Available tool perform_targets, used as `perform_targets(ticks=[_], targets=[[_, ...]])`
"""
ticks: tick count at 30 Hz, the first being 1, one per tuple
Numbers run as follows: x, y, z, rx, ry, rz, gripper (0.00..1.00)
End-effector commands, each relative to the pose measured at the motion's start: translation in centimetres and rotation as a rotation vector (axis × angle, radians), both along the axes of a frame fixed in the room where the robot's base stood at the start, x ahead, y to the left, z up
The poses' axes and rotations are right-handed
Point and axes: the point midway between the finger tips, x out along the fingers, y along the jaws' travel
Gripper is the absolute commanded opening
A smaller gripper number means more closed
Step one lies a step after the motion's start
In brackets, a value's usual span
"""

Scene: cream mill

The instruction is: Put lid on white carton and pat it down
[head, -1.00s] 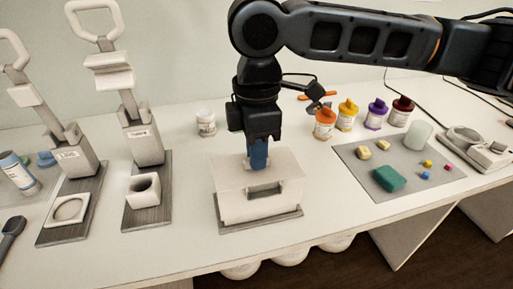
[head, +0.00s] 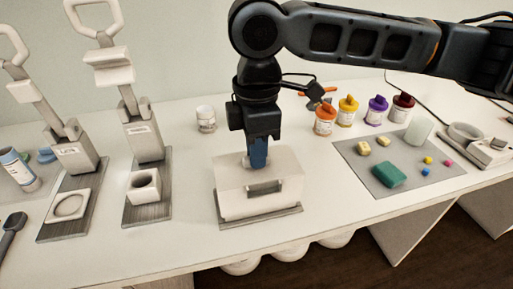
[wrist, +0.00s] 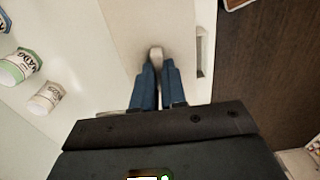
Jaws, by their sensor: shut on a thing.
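The white carton (head: 234,208), a box with a slot in its front, stands on a grey base plate (head: 262,221) in the middle of the table. The flat white lid (head: 231,174) lies over its top, lined up with the walls; no clear gap shows. My gripper (head: 257,163) points straight down above the lid, its blue fingers shut on the lid's small knob. In the wrist view, the knob (wrist: 155,53) shows between the fingertips, with the lid (wrist: 180,25) around it. The carton's far side is hidden.
Two lever presses (head: 145,145) stand to the left. A small white jar (head: 206,120) is behind the carton. Several coloured bottles (head: 325,120) and a grey mat (head: 412,180) with blocks are to the right. Bare table lies in front.

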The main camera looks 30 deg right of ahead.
Motion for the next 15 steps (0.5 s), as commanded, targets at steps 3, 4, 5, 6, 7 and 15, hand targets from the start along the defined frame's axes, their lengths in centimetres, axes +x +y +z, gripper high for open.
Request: perform_targets(ticks=[3, 4, 5, 6, 7, 15], targets=[[0.0, 0.0, 0.01, 0.0, 0.0, 0.0, 0.19], [0.0, 0.0, 0.01, 0.0, 0.0, 0.0, 0.22], [0.0, 0.0, 0.01, 0.0, 0.0, 0.0, 0.25], [0.0, 0.0, 0.01, 0.0, 0.0, 0.0, 0.29], [0.0, 0.0, 0.01, 0.0, 0.0, 0.0, 0.32], [-0.01, 0.0, 0.01, 0.0, 0.0, 0.0, 0.41]])
